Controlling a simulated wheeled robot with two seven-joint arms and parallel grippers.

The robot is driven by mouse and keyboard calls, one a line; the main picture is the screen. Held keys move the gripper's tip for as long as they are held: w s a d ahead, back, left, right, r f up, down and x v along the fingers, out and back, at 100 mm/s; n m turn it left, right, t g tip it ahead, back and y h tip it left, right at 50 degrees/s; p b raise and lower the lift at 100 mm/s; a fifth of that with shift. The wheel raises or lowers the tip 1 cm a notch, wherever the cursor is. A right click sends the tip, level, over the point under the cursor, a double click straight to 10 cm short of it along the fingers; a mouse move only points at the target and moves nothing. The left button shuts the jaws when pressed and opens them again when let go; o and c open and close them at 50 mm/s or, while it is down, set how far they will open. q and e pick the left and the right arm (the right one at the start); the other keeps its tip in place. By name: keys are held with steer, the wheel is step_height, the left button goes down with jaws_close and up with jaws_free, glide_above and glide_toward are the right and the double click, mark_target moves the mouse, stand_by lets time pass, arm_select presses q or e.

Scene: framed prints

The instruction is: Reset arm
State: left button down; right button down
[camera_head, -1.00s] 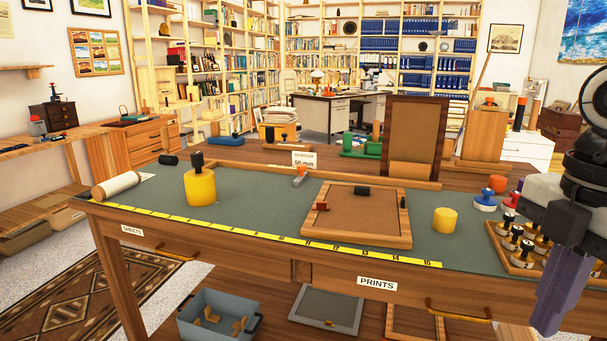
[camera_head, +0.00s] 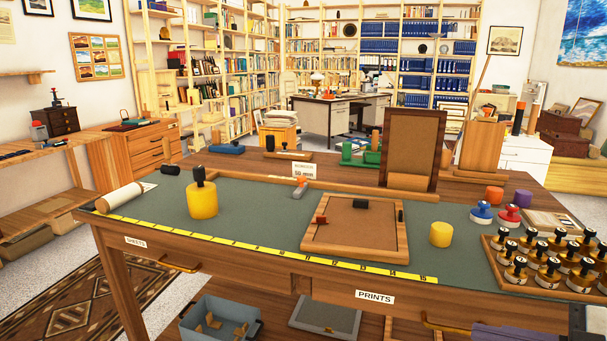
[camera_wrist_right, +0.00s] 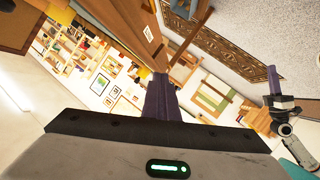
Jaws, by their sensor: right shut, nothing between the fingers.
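My right gripper (camera_head: 490,332) shows at the bottom right edge of the head view, low in front of the table's front side. Only its purple fingers and a bit of dark housing are in frame there. In the right wrist view its purple fingers (camera_wrist_right: 161,92) are together, with nothing between them. My left gripper (camera_wrist_right: 273,80) shows small at the right of the right wrist view, its purple fingers pointing up in that picture; whether it is open or shut is too small to tell. It is outside the head view.
The table's green top (camera_head: 260,210) bears a yellow cylinder with a black knob (camera_head: 202,200), a wooden frame (camera_head: 355,224), a smaller yellow cylinder (camera_head: 441,234) and a tray of several knobbed weights (camera_head: 497,278) at the right, nearest my right gripper. A grey bin (camera_head: 220,318) sits below.

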steer(key=s+f+m+t+h+p, duration=0.1)
steer(key=s+f+m+t+h, duration=0.15)
steer(key=f+m+h, duration=0.4)
steer(key=s+f+m+t+h+p, duration=0.1)
steer(key=s+f+m+t+p, duration=0.2)
steer(key=f, duration=0.7)
steer(key=s+a+f+m+g, duration=0.4)
steer(key=s+a+f+g, duration=0.2)
steer(key=s+a+f, duration=0.4)
steer(key=s+a, duration=0.1)
steer(key=a, duration=0.3)
steer(key=shift+s+f+h, duration=0.35)
steer(key=shift+a, duration=0.1)
